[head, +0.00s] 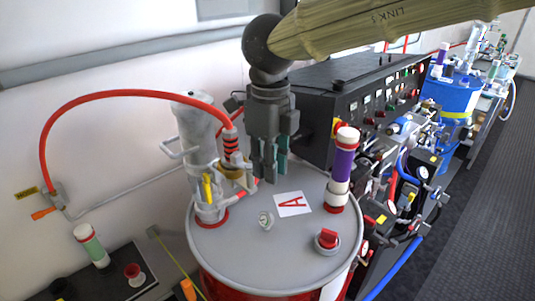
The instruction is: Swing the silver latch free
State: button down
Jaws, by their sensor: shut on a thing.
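My gripper (268,176) points down over the grey lid of the red drum marked A, just right of the pale pump (197,150). Its fingers are closed together on something small beside the pump's brass fitting (234,170). A pale grey metal piece, which looks like the silver latch (245,189), runs from the fitting to the fingertips. The fingers hide its end, and its exact shape is too small to tell.
A red hose (120,94) arches left from the pump. A black control cabinet (335,95) stands behind. The lid's front is clear.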

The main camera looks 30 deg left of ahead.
jog(key=shift+w+a+n+p, duration=0.3)
jog(key=shift+w+n+p, duration=0.4)
jog(key=shift+n+p, duration=0.95)
jog(key=shift+w+a+n+p, duration=0.25)
jog(key=shift+w+n+p, duration=0.5)
jog(key=shift+n+p, duration=0.9)
jog(key=shift+w+a+n+p, duration=0.3)
jog(key=shift+w+n+p, duration=0.65)
jog(key=shift+n, duration=1.15)
jog(key=shift+s, duration=0.25)
jog(key=c, duration=1.3)
grip_release()
notch_tip(320, 180, up, 12)
jog(key=shift+r, duration=0.1)
